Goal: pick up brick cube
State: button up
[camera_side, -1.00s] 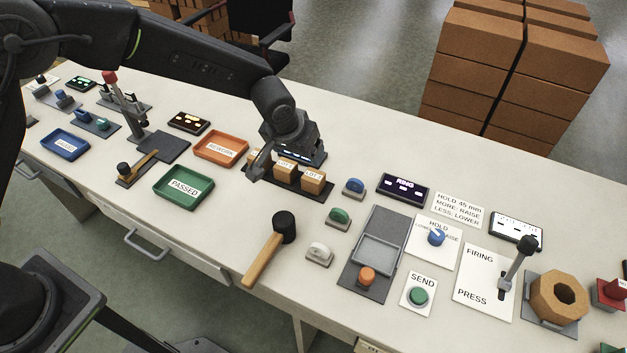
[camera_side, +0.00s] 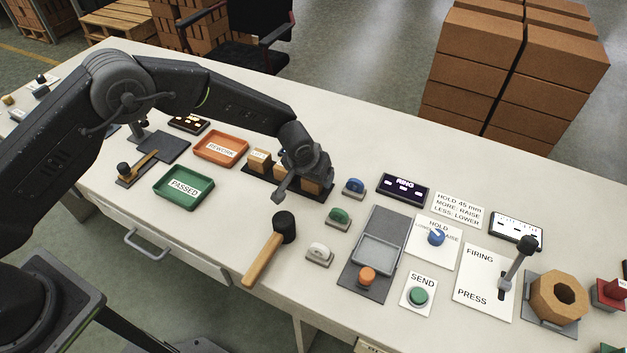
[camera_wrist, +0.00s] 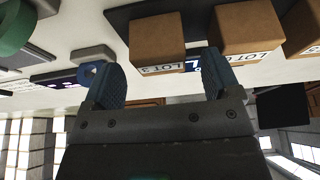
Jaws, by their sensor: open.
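Several brown brick cubes stand in a row on a dark strip (camera_side: 247,169) in the side view. The left cube (camera_side: 259,159) is clear of my gripper; the others are partly hidden behind it. In the wrist view a cube marked LOT 3 (camera_wrist: 157,38) appears between the fingertips, ahead of them. A cube marked LOT 2 (camera_wrist: 246,28) is to its right, close beside a finger, and a third cube (camera_wrist: 306,28) is cut off at the edge. My gripper (camera_side: 301,184) is open over the right end of the row and holds nothing; it also shows in the wrist view (camera_wrist: 162,80).
A hammer (camera_side: 275,242) lies in front of the row. An orange tray (camera_side: 221,147) and a green tray (camera_side: 184,187) are to the left.

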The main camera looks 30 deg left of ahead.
jog(key=shift+x, duration=1.25)
jog(key=shift+c, duration=0.5)
jog(key=c, duration=0.9)
jog(key=shift+c, duration=0.4)
jog(key=shift+w+r, duration=0.1)
jog(key=shift+r, duration=0.05)
